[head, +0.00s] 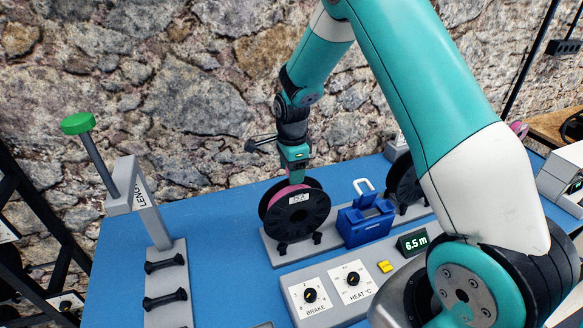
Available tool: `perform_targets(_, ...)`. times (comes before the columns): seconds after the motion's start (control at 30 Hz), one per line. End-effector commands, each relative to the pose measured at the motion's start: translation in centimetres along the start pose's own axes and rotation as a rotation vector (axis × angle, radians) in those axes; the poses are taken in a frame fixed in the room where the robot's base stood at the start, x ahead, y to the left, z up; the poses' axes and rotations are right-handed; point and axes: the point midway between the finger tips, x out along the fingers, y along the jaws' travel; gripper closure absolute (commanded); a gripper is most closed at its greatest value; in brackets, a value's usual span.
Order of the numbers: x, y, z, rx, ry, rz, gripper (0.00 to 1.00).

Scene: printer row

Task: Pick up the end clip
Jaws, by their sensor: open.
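I cannot tell for sure which item is the end clip; no part is plainly marked as one. My gripper (294,172) points down just above and behind the top of a black spool (297,215) with pink filament and a white label. Its fingertips are small and partly hidden by the spool's rim, and I see nothing held in them. The spool stands upright on a grey base (283,258). Two small black bar-shaped pieces (165,263) lie on the grey plate of a stand at the left.
The stand (152,220) has a green knob on a lever. Right of the spool are a blue device (365,220) with an open lid and a second black spool (402,183). A dial panel (333,290) and a 6.5 m display (412,242) stand in front. The blue tabletop (215,235) is clear left of the spool.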

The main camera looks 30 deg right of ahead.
Motion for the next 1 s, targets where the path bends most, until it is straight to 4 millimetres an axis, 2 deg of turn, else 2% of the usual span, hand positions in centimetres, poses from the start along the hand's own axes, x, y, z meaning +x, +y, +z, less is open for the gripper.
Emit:
perform_targets(0.1,0.83,0.02,0.02,0.000,0.000,0.000,0.43)
perform_targets(0.33,1.00,0.00,0.02,0.000,0.000,-0.001,0.45)
perform_targets(0.5,0.98,0.00,0.02,0.000,0.000,-0.001,0.84)
perform_targets(0.57,0.97,0.00,0.03,0.000,0.000,-0.001,0.95)
perform_targets(0.87,0.84,-0.02,0.03,0.000,0.000,-0.002,0.95)
perform_targets(1.0,0.05,-0.08,0.04,0.000,0.000,-0.004,0.95)
